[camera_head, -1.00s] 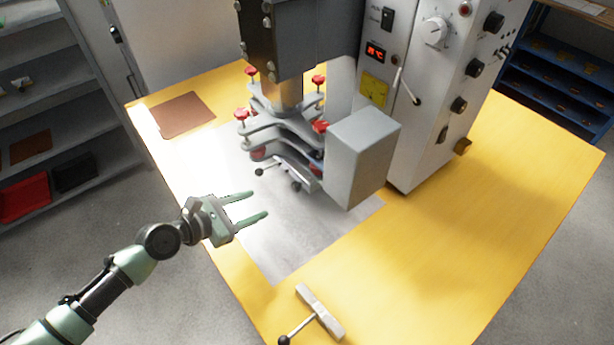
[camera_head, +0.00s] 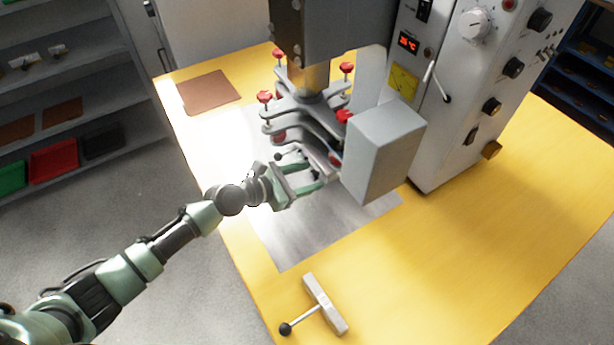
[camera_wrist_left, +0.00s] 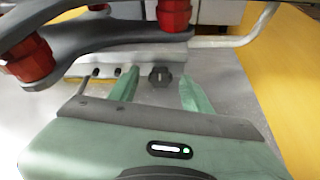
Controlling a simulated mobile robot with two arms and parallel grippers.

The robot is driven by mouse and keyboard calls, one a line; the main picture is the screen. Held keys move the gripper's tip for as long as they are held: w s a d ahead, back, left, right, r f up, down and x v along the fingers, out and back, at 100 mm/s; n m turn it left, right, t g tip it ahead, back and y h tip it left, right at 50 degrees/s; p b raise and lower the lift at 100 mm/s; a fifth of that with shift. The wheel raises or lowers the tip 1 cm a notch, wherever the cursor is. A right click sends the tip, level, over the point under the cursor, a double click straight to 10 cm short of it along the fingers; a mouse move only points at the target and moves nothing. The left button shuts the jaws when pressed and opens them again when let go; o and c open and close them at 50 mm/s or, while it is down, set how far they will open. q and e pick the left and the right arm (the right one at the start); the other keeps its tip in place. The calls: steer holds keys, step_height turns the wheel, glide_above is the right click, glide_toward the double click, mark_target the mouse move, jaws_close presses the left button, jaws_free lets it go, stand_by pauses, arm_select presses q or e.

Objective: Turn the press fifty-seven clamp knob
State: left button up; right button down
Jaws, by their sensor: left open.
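The press (camera_head: 300,105) stands on the yellow table with grey clamp arms and several red knobs, one of them at its left (camera_head: 265,97). In the left wrist view a small dark lobed knob (camera_wrist_left: 160,77) sits on the front of a grey bar low on the press. My left gripper (camera_head: 312,176) is open at the front of the press, below the clamp arms. In the left wrist view its fingers (camera_wrist_left: 159,84) lie either side of the dark knob in the picture; contact cannot be told. The dark knob is hard to make out in the head view. My right gripper is out of view.
A grey box-shaped housing (camera_head: 383,150) is close right of my left gripper. The control cabinet (camera_head: 450,110) stands behind it. A T-handled tool (camera_head: 324,303) lies at the table's front and a brown sheet (camera_head: 208,92) at the back left. The table's right side is clear.

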arm_select(q)
jaws_close()
steer(key=shift+s+d+m+p, duration=0.1)
steer(key=shift+m+p, duration=0.4)
steer(key=shift+p, duration=0.15)
steer(key=shift+m+t+p, duration=0.35)
steer(key=shift+m+t, duration=0.05)
steer(key=shift+t, duration=0.1)
steer(key=shift+f+m+t+y, duration=0.1)
steer(key=shift+m+t+y, duration=0.3)
steer(key=shift+m, duration=0.4)
steer(key=shift+s+m+t+b, duration=0.1)
steer(key=shift+m+t+b, duration=0.2)
steer(key=shift+m+t, duration=0.3)
